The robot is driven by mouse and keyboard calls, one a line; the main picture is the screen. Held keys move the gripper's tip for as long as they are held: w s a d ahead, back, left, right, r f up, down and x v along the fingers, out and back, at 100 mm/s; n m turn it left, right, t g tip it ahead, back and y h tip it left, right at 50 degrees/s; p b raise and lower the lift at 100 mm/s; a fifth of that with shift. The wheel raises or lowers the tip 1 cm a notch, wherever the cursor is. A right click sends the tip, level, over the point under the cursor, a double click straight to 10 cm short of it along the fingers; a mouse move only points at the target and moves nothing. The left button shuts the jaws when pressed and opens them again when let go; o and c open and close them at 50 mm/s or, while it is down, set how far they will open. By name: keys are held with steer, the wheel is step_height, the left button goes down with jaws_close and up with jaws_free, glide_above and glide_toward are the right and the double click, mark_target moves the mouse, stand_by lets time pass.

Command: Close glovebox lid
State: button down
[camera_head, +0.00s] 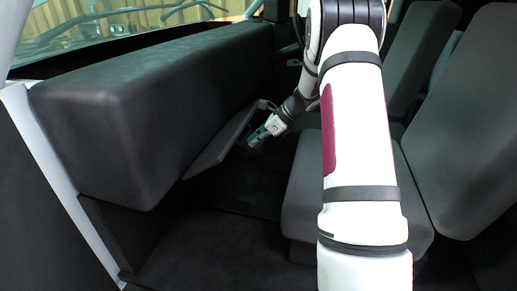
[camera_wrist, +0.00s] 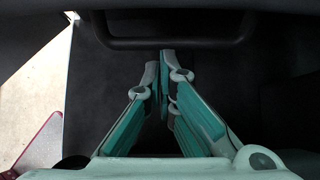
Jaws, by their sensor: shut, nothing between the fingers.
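The glovebox lid (camera_head: 222,140) is a dark grey flap under the dashboard. In the head view it stands open, tilted out from the dashboard's lower face towards the seats. My gripper (camera_head: 251,141) is beside the lid's seat-facing side, near its far end. In the wrist view my gripper's fingertips (camera_wrist: 160,57) are together with nothing between them. A dark rounded bar (camera_wrist: 170,43), which looks like a handle, runs across the top of that view just beyond the fingertips. I cannot tell whether the fingertips touch it. The glovebox opening behind the lid is hidden.
The dashboard (camera_head: 160,95) fills the left above the lid. The front seats (camera_head: 305,185) stand to the right, partly behind my arm. The dark footwell floor (camera_head: 215,235) between dashboard and seats is clear.

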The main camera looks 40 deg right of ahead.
mark_target(232, 128)
steer(key=w+a+r+g+h+b, duration=0.1)
steer(key=w+r+g, duration=0.1)
steer(key=r, duration=0.1)
steer(key=w+a+r+g+h+b, duration=0.1)
steer(key=w+a+r+g+h, duration=0.1)
steer(key=r, duration=0.2)
steer(key=w+a+r+g+h+b, duration=0.1)
steer(key=w+a+r+g, duration=0.1)
steer(key=r, duration=0.2)
steer(key=shift+w+h+b, duration=0.15)
steer(key=shift+h+b, duration=0.15)
steer(key=shift+b, duration=0.05)
steer(key=shift+w+a+r+b, duration=0.3)
steer(key=shift+w+a+r, duration=0.2)
steer(key=shift+w+r, duration=0.15)
steer(key=shift+w+a, duration=0.1)
